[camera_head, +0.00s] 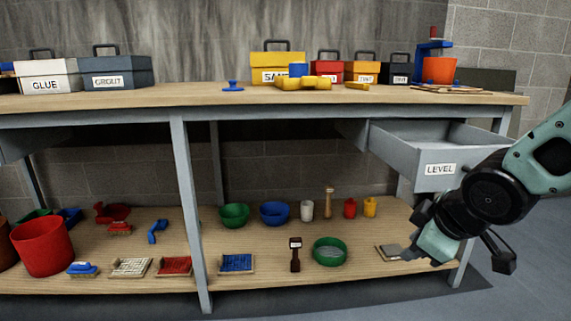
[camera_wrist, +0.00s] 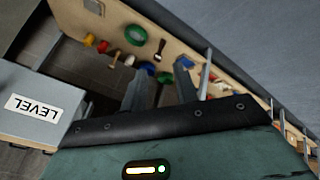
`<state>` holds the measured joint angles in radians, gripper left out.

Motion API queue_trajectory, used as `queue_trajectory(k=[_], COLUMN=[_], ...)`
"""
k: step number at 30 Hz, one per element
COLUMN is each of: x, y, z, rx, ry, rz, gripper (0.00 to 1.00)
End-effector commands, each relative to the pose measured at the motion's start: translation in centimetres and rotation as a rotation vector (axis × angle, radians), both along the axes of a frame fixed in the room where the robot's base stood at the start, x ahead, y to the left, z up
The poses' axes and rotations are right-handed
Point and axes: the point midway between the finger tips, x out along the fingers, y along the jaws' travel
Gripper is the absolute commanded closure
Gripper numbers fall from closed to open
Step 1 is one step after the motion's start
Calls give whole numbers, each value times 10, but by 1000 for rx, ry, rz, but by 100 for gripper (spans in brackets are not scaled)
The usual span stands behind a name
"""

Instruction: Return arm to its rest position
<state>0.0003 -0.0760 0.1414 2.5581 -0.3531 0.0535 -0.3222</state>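My arm comes in from the right edge of the head view. My gripper (camera_head: 412,238) hangs in front of the right end of the lower shelf (camera_head: 330,282), below the open drawer. In the wrist view my gripper (camera_wrist: 160,82) shows two grey fingers with a gap between them, and I see nothing held there. The grey drawer (camera_head: 408,168) labelled LEVEL is pulled out under the bench top, close to my arm. Its front (camera_wrist: 38,108) also shows at the left of the wrist view.
The bench top (camera_head: 200,97) carries labelled boxes, including a yellow box (camera_head: 277,62). The lower shelf holds a red bucket (camera_head: 42,246), a green round sieve (camera_head: 329,251), bowls and brushes. A flat grey piece (camera_head: 389,252) lies beside my gripper. Open floor (camera_head: 530,270) shows at right.

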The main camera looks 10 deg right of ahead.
Motion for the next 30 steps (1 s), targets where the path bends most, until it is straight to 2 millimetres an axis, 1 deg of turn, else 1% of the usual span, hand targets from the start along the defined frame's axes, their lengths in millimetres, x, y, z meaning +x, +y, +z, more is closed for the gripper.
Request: queue_trajectory(k=[1, 2, 3, 5, 6, 8, 9, 11, 12, 14, 15, 23, 26, 30], x=[-21, -34, -51, -77, -93, -117, -133, -157, -173, -197, -194, -191, -191, -191], y=[31, 45, 61, 81, 92, 106, 114, 125, 131, 139, 137, 136, 136, 136], z=[-7, -11, -16, -22, -24, -27, -28, -30, -30, -30, -13, 44, 73, 118], rx=[27, 41, 53, 66, 69, 68, 64, 56, 49, 32, 37, 38, 38, 38], ry=[83, 134, 197, 282, 334, 407, 453, 519, 560, 622, 620, 615, 615, 613], rz=[-4, -17, -32, -53, -65, -80, -88, -101, -108, -117, -128, -127, -127, -127], gripper=[70, 70, 70, 70, 70, 70, 70, 70, 70, 70, 70, 70, 70, 70])
